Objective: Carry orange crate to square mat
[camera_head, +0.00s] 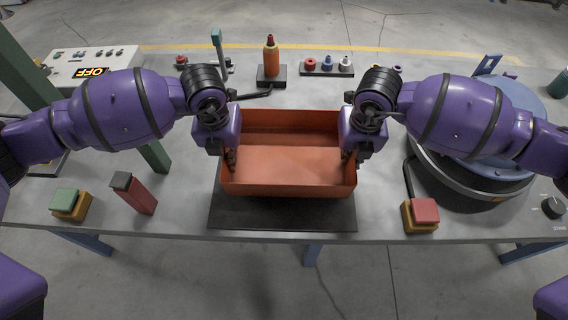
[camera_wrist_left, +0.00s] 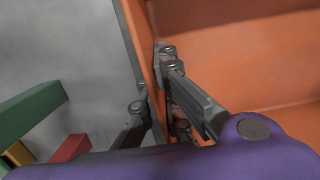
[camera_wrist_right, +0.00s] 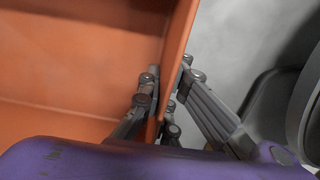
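The orange crate (camera_head: 290,188) is open-topped and looks empty. It is level and overlaps the back part of the dark square mat (camera_head: 283,217) at the table's front edge. I cannot tell whether it touches the mat or hangs just above it. My left gripper (camera_head: 231,156) is at the crate's left wall, with one finger inside and one outside (camera_wrist_left: 158,85). My right gripper (camera_head: 348,157) is at the right wall, its fingertips close on both sides of the wall (camera_wrist_right: 168,85). Both grippers appear shut on the crate's walls.
A large blue round machine (camera_head: 490,120) stands right of the crate. A red-topped block (camera_head: 424,211) is right of the mat; a dark red block (camera_head: 134,193) and a green-topped block (camera_head: 69,203) are to the left. An orange bottle (camera_head: 271,58) stands behind the crate.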

